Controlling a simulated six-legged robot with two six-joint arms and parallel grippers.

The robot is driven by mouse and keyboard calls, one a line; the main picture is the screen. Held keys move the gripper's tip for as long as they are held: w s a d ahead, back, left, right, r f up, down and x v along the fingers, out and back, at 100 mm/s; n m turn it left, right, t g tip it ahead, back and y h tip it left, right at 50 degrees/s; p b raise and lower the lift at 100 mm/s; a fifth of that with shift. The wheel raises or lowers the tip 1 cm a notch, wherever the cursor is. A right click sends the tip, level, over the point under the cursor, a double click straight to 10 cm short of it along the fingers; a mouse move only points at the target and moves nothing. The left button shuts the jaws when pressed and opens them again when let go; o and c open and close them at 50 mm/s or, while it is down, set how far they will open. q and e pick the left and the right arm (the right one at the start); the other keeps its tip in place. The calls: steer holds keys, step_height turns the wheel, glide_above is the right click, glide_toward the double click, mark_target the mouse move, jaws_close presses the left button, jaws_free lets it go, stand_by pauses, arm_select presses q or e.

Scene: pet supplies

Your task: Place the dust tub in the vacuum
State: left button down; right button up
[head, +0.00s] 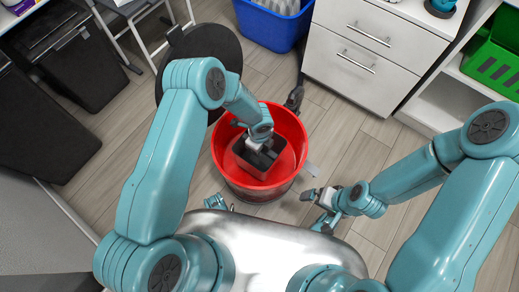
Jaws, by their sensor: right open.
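The vacuum is a round red canister (290,122) standing open on the floor in the middle of the head view. The dust tub (262,171), a squarish box with a dark inside and a red front side, is inside the canister's opening. My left gripper (256,146) reaches down into the canister and is at the tub's upper part. Its fingertips are small and partly hidden, so its grip on the tub is unclear. My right gripper (314,197) is open and empty, to the right of the canister and apart from it.
A round black lid (228,52) stands raised behind the canister, partly behind my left arm. A blue bin (268,24) and a white drawer cabinet (365,55) are at the back. Dark bins (85,75) stand left. Wooden floor (345,140) is clear on the right.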

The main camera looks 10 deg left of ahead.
arm_select(q)
steer(key=shift+f, duration=0.75)
steer(key=shift+r, duration=0.15)
arm_select(e)
steer(key=shift+f, duration=0.25)
arm_select(q)
steer(key=shift+f, duration=0.25)
steer(key=c, duration=0.8)
jaws_free()
steer(key=shift+r, duration=0.1)
steer(key=shift+c, duration=0.2)
arm_select(e)
steer(key=shift+w+f, duration=0.1)
steer(key=shift+f, duration=0.05)
arm_select(q)
steer(key=shift+r, duration=0.1)
